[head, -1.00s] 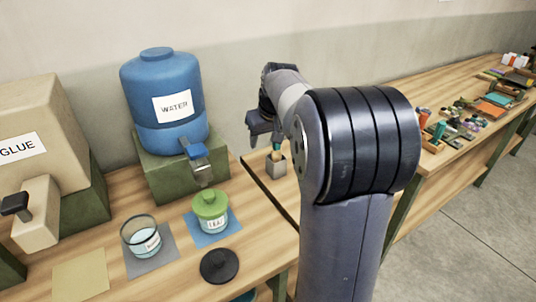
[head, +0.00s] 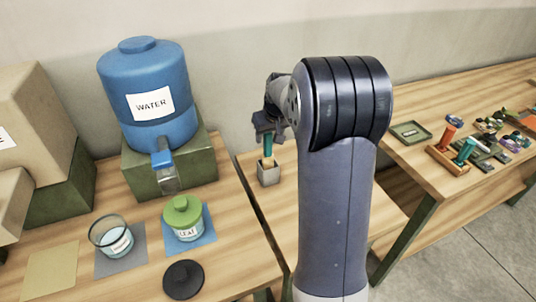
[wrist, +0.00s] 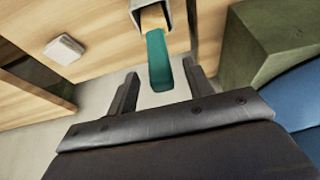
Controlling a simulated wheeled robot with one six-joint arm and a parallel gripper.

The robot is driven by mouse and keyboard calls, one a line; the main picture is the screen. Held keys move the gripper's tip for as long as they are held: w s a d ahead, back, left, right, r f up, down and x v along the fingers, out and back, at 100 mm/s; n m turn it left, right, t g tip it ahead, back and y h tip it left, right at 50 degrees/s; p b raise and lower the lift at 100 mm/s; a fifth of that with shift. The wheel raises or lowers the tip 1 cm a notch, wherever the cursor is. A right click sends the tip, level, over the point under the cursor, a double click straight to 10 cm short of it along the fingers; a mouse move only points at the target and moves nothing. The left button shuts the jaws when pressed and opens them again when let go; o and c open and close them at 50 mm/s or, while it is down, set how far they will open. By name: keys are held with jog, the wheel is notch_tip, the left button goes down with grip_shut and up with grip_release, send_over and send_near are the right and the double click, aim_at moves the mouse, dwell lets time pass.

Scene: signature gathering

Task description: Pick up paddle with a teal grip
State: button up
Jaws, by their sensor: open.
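The paddle's teal grip (head: 268,146) stands upright out of a small grey square holder (head: 268,174) on the wooden table, right of the water dispenser. In the wrist view the teal grip (wrist: 158,62) reaches between my gripper's two fingers, and its wooden part (wrist: 153,18) goes into the holder (wrist: 137,8). My gripper (head: 267,133) is open at the top of the grip. In the wrist view my gripper (wrist: 160,80) has a finger on each side of the grip, with gaps visible. The paddle's lower end is hidden inside the holder.
A blue water dispenser (head: 140,90) on a green stand (head: 195,165) is close left of the gripper. A jar with a green lid (head: 182,212), an open glass jar (head: 108,238) and a black lid (head: 184,279) lie in front. The right table holds several small items.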

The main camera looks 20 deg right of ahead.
aim_at(268, 157)
jog(key=shift+x, duration=1.35)
jog(key=shift+c, duration=0.2)
jog(key=c, duration=1)
